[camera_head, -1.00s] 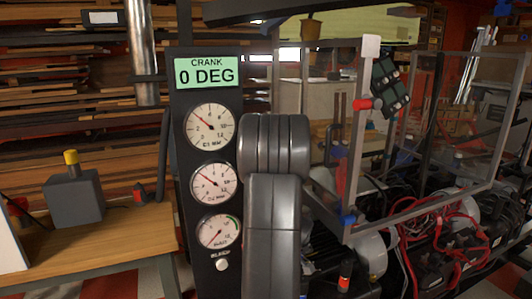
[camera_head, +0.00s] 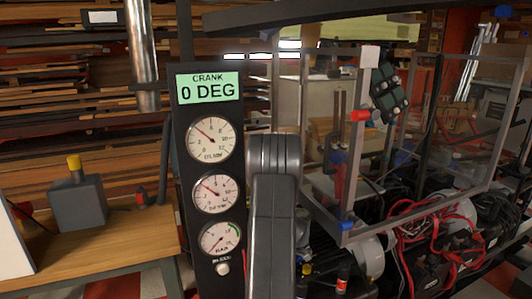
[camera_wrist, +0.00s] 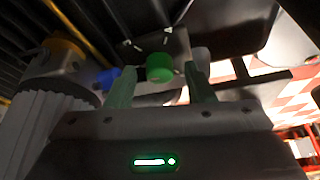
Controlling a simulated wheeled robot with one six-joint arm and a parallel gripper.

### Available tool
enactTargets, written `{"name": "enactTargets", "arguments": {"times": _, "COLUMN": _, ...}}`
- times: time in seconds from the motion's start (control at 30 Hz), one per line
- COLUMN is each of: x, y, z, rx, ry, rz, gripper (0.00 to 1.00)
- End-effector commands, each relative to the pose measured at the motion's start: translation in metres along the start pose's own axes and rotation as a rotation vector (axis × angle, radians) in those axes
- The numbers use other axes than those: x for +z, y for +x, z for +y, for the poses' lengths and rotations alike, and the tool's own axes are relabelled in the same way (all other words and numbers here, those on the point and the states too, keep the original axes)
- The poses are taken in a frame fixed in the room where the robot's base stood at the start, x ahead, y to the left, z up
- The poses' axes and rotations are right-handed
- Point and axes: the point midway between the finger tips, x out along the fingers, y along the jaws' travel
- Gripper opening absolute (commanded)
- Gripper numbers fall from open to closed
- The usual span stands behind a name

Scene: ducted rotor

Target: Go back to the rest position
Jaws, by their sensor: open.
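My gripper (camera_wrist: 158,78) shows in the wrist view with its two greenish fingers apart. A green round knob (camera_wrist: 160,67) appears between and beyond the fingertips; I cannot tell whether either finger touches it. A blue knob (camera_wrist: 109,77) is just left of the left finger. Nothing is seen held between the fingers. In the head view, my grey arm link stands upright in front of the rig and hides part of it; my gripper is not seen there.
A black gauge panel (camera_head: 178,150) reading "CRANK 0 DEG" stands left of my arm. A clear-walled guard frame (camera_head: 352,140) and red hoses (camera_head: 440,232) are on the right. A bench (camera_head: 100,248) with a grey box (camera_head: 78,203) is at left.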

Motion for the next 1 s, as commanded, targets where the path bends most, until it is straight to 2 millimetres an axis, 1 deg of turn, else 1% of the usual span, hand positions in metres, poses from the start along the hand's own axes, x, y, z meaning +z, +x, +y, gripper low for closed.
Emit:
{"name": "enactTargets", "arguments": {"times": 0.03, "x": -0.002, "y": -0.004, "z": 0.001, "rx": -0.021, "ry": -0.047, "rz": 0.000, "gripper": 0.49}}
{"name": "enactTargets", "arguments": {"times": 0.2, "x": -0.002, "y": -0.004, "z": 0.002, "rx": -0.094, "ry": -0.223, "rz": 0.000, "gripper": 0.49}}
{"name": "enactTargets", "arguments": {"times": 0.3, "x": -0.001, "y": -0.027, "z": 0.005, "rx": -0.083, "ry": -0.212, "rz": -0.002, "gripper": 0.49}}
{"name": "enactTargets", "arguments": {"times": 0.5, "x": -0.001, "y": -0.067, "z": 0.008, "rx": -0.082, "ry": -0.209, "rz": -0.002, "gripper": 0.49}}
{"name": "enactTargets", "arguments": {"times": 0.7, "x": -0.001, "y": -0.102, "z": 0.011, "rx": -0.083, "ry": -0.209, "rz": -0.002, "gripper": 0.49}}
{"name": "enactTargets", "arguments": {"times": 0.83, "x": -0.001, "y": -0.116, "z": 0.012, "rx": -0.084, "ry": -0.208, "rz": -0.002, "gripper": 0.49}}
{"name": "enactTargets", "arguments": {"times": 1.0, "x": -0.002, "y": -0.125, "z": 0.013, "rx": -0.085, "ry": -0.208, "rz": -0.001, "gripper": 0.49}}
